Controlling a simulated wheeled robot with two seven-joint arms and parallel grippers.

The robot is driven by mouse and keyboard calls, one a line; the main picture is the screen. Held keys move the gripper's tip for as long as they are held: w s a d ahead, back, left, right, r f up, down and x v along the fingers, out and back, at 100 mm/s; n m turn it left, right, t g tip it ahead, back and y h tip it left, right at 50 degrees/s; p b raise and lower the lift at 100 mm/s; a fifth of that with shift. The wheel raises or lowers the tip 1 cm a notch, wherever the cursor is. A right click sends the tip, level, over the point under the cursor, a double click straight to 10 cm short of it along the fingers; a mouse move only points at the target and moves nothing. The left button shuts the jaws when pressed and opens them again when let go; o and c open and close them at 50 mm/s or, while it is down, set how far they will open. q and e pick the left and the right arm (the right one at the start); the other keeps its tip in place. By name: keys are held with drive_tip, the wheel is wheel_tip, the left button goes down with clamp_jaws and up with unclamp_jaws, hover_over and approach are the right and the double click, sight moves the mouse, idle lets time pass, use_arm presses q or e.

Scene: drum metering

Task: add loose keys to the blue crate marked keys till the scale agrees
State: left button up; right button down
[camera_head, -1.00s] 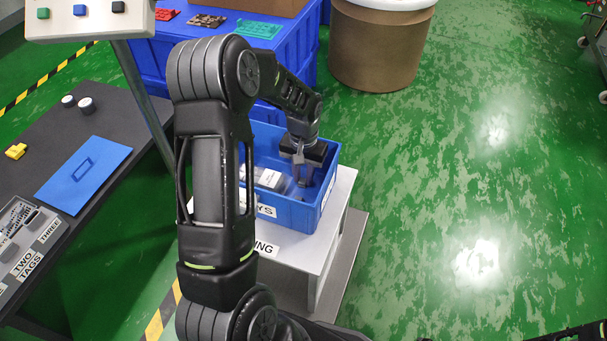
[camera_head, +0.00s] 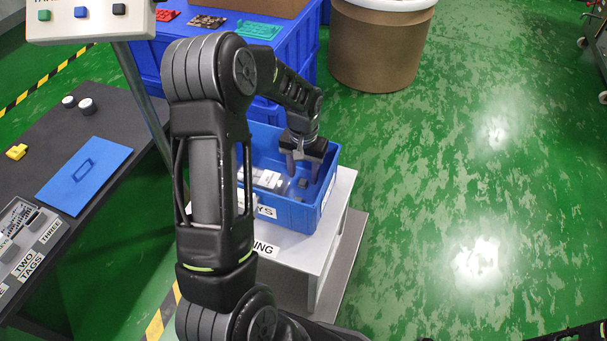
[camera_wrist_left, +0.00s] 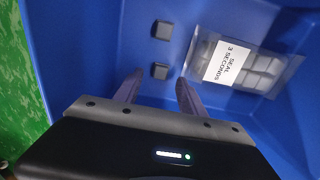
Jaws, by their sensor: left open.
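The blue crate (camera_head: 321,208) stands on a white platform (camera_head: 297,251); its front label is partly hidden by my left arm, with "YS" showing. Two loose dark keys, one farther (camera_wrist_left: 162,30) and one nearer (camera_wrist_left: 159,71), lie on the crate floor in the left wrist view. A clear bag of grey keys (camera_wrist_left: 262,72), labelled "SEAL 3 SECONDS", lies beside them. My left gripper (camera_wrist_left: 156,90) is open and empty inside the crate, its fingers spread close to the nearer key. In the head view it (camera_head: 303,168) points down over the crate's right half. No scale reading is visible.
A dark bench (camera_head: 118,111) at left holds a blue handled panel (camera_head: 85,174), a yellow piece (camera_head: 15,151) and a labelled organiser (camera_head: 20,235). A button box (camera_head: 90,20) stands on a pole. A large blue container and a brown drum (camera_head: 375,48) stand behind.

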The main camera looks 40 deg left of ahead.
sight(304, 180)
use_arm(q)
wheel_tip(304, 180, up, 6)
drive_tip(key=shift+r+p, duration=0.1)
drive_tip(key=shift+p, duration=0.5)
